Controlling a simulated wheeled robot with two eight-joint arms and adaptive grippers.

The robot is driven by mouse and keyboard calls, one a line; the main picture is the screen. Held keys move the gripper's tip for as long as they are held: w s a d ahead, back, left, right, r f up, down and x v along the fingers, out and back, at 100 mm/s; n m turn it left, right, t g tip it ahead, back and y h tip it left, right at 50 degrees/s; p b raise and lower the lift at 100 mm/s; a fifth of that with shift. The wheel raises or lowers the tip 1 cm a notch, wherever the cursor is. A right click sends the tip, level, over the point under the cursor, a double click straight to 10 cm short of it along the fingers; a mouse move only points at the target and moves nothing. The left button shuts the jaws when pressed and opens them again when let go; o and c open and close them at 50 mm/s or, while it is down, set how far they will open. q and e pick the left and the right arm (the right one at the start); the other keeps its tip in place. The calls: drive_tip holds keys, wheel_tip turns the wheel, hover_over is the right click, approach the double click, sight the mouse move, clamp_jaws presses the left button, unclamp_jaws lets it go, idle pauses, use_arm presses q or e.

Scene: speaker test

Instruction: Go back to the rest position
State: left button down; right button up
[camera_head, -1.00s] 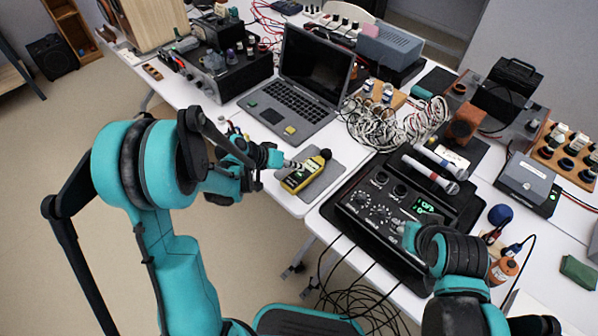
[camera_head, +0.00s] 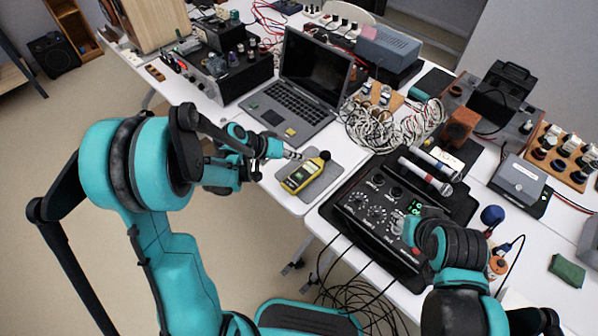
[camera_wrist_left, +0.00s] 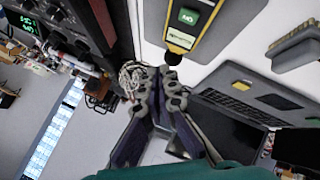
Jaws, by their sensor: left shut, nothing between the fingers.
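My left gripper (camera_head: 294,154) is shut and empty. It is just above and behind the yellow sound meter (camera_head: 302,175), near the laptop's front edge, and apart from the meter. The meter lies on a grey mat (camera_head: 324,182) on the white table. In the left wrist view the shut fingers (camera_wrist_left: 161,76) point toward the meter (camera_wrist_left: 195,28), which shows at the top. My right gripper (camera_head: 410,228) is over the black mixer (camera_head: 372,212) at lower right; its fingers are too small and hidden to tell whether they are open.
An open laptop (camera_head: 300,92) stands behind the meter. A tangle of cables (camera_head: 378,128) and two microphones (camera_head: 428,175) lie to the right. A blue ball (camera_head: 492,215) and an orange bottle (camera_head: 497,265) are near my right arm.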

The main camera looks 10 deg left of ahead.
idle(0.4)
use_arm(q)
drive_tip(key=s+a+r+y, duration=0.2)
drive_tip(key=s+r, duration=0.1)
drive_tip(key=s, duration=0.4)
drive_tip(key=s+a+r+n+t+y, duration=0.1)
drive_tip(key=s+r+y, duration=0.1)
drive_tip(key=s, duration=0.5)
drive_tip(key=s+a+r+y, duration=0.2)
drive_tip(key=s+r+y, duration=0.1)
drive_tip(key=s+r, duration=0.2)
drive_tip(key=shift+s+a+t, duration=0.3)
drive_tip(key=shift+s, duration=0.7)
